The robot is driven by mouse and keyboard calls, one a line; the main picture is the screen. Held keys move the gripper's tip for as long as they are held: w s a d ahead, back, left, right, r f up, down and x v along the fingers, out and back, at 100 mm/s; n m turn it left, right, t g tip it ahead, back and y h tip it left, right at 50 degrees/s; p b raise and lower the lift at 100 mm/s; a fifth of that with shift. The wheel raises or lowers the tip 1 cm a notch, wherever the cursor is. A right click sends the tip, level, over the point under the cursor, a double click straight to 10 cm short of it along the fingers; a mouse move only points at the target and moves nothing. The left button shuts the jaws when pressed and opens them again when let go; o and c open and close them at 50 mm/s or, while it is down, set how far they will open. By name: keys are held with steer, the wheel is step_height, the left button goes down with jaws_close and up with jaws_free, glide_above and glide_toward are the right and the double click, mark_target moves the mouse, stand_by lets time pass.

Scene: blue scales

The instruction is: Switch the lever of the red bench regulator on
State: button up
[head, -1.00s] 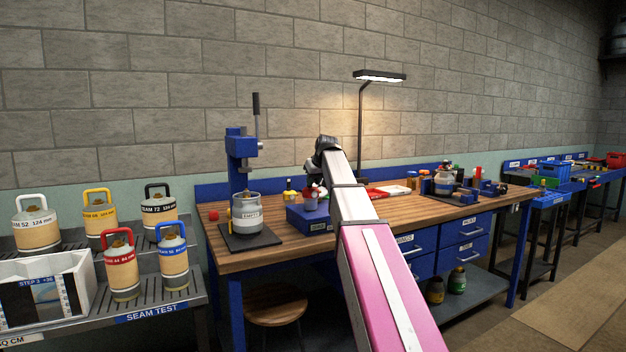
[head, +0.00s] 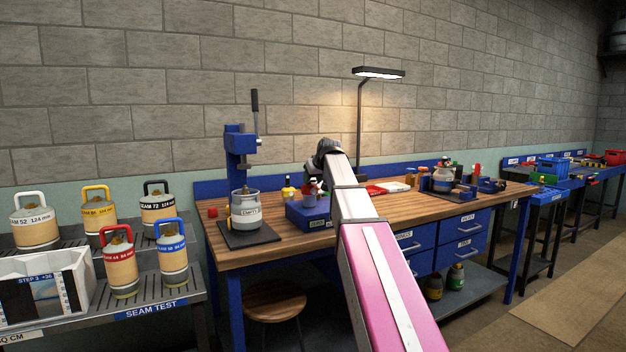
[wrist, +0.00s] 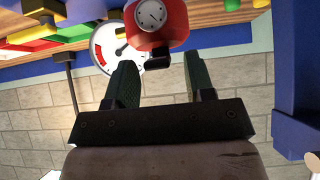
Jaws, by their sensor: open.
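In the wrist view a red regulator body (wrist: 155,25) with a small round gauge on its face is at the top centre. A short black part (wrist: 157,62), perhaps its lever, sticks out from the body toward my gripper. My gripper (wrist: 160,68) is open. Its two dark green fingers stand either side of the black part, with nothing clearly held. I cannot tell whether a finger touches it. A larger white dial with a red mark (wrist: 100,58) shows behind the left finger. In the head view my arm hides most of the gripper and regulator.
The wooden bench (head: 285,240) carries a grey cylinder (head: 245,213) by a blue press (head: 240,145) and a blue box (head: 305,215) near my gripper. A lamp (head: 378,73) stands behind my arm. A blue post (wrist: 295,60) is at the wrist view's right.

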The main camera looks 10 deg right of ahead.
steer(key=v, duration=1)
steer(key=shift+s+r, duration=0.25)
steer(key=shift+r, duration=0.05)
steer(key=shift+s+d, duration=0.1)
